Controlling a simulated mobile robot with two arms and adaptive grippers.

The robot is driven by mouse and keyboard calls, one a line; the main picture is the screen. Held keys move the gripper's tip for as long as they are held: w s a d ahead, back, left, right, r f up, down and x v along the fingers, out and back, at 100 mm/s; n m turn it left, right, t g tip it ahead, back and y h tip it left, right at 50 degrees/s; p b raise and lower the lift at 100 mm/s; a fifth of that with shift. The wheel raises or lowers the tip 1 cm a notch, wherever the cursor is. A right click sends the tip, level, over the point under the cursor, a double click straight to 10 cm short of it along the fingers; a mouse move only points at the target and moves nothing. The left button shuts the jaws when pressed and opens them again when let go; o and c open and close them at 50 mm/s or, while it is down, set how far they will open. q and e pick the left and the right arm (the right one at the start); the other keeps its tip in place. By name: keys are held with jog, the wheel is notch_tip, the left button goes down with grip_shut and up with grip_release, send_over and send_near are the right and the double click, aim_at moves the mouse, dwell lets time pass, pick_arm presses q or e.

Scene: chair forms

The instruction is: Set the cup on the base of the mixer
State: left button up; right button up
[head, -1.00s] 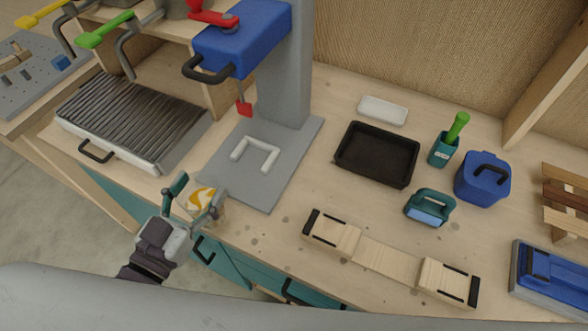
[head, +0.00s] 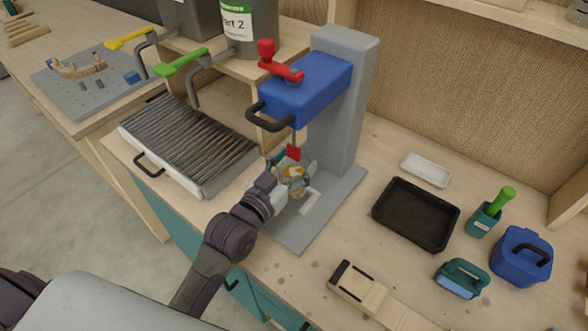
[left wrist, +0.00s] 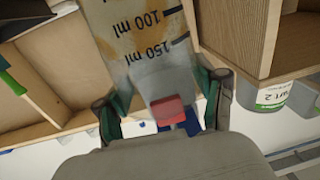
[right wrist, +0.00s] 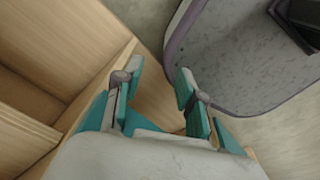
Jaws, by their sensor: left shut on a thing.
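The cup (head: 294,173), clear with yellow-orange contents, is in my left gripper (head: 290,180). It is over the mixer's grey base (head: 339,196), just under the red paddle (head: 293,152). I cannot tell whether its bottom touches the base. In the left wrist view the cup (left wrist: 143,45) shows its ml marks between the fingers. The mixer has a blue head (head: 308,88) and a grey column (head: 345,105). A white U-shaped holder (head: 311,201) on the base is partly hidden by the cup and gripper. My right gripper (right wrist: 158,80) is open and empty, away from the mixer.
A ribbed grill (head: 190,140) stands left of the mixer. A black tray (head: 416,214), white dish (head: 427,169), teal holder with green handle (head: 484,218), blue lidded container (head: 523,256) and teal-handled tool (head: 462,279) stand on the right. Dispenser handles (head: 181,61) reach out above the grill.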

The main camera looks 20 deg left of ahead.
aim_at(301, 165)
pick_arm(q)
notch_tip(301, 165, down, 3)
jog(key=shift+f, duration=0.4)
jog(key=o, duration=0.9)
jog(key=shift+c, duration=0.2)
pick_arm(e)
jog(key=shift+s+a+r, duration=0.1)
jog(key=shift+a+r, duration=0.1)
jog(key=shift+a, duration=0.3)
pick_arm(q)
jog(key=shift+r, duration=0.15)
pick_arm(e)
jog(key=shift+d, duration=0.15)
pick_arm(q)
jog(key=shift+s, duration=0.25)
jog(key=b+v, duration=0.2)
jog(key=v, duration=0.8)
jog(key=shift+s+a, duration=0.15)
jog(key=shift+s, duration=0.15)
jog(key=shift+s+a+r, duration=0.1)
jog(key=shift+s, duration=0.35)
pick_arm(e)
notch_tip(301, 165, down, 2)
jog(key=shift+d+f, duration=0.1)
jog(key=shift+d, duration=0.05)
